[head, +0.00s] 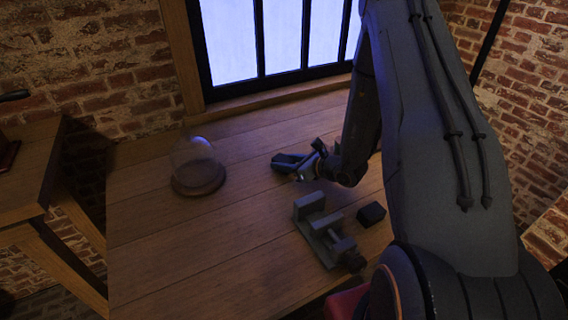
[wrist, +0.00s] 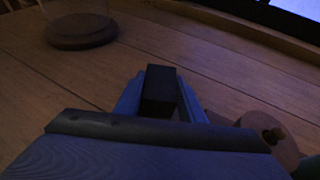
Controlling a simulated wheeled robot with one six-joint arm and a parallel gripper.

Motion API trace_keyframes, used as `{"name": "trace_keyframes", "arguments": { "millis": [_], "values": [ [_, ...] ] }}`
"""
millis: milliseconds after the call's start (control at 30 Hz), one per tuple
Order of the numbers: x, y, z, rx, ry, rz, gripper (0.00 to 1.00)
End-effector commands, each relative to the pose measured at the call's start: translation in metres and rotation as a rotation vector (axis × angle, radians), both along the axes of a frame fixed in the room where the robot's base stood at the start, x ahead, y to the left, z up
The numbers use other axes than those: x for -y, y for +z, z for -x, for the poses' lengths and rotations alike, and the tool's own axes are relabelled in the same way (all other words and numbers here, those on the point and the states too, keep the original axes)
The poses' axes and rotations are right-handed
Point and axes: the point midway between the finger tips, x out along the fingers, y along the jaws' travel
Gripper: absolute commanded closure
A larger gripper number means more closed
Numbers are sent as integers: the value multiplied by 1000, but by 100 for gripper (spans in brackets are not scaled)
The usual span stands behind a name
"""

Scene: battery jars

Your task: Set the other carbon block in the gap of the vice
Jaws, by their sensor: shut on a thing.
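My gripper (head: 297,163) is over the table behind the vice, pointing left in the head view. In the wrist view my gripper (wrist: 160,98) is shut on a black carbon block (wrist: 160,88), with a blue-grey finger on each side of it. A second dark block (head: 371,213) lies on the table to the right of the vice. The grey vice (head: 325,234) stands on the table, in front of my gripper and apart from it. I see no block in its gap, though the picture is dark. The vice is not seen in the wrist view.
A glass dome on a round wooden base (head: 198,180) stands on the table (head: 150,235) to the left. A round wooden piece with a brass knob (wrist: 268,132) is close to my gripper's right in the wrist view. The table's left part is clear. A barred window is behind.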

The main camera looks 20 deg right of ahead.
Motion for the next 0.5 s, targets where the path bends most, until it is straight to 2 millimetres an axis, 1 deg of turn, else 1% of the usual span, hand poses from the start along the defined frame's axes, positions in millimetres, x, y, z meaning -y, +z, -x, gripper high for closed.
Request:
{"name": "trace_keyframes", "arguments": {
  "millis": [100, 367, 500],
  "values": [
    [0, -7, 0, 0, -1, 0, 92],
    [0, -8, 0, 1, -1, 0, 92],
    [0, -12, 0, 0, 0, 0, 92]
  ]
}}
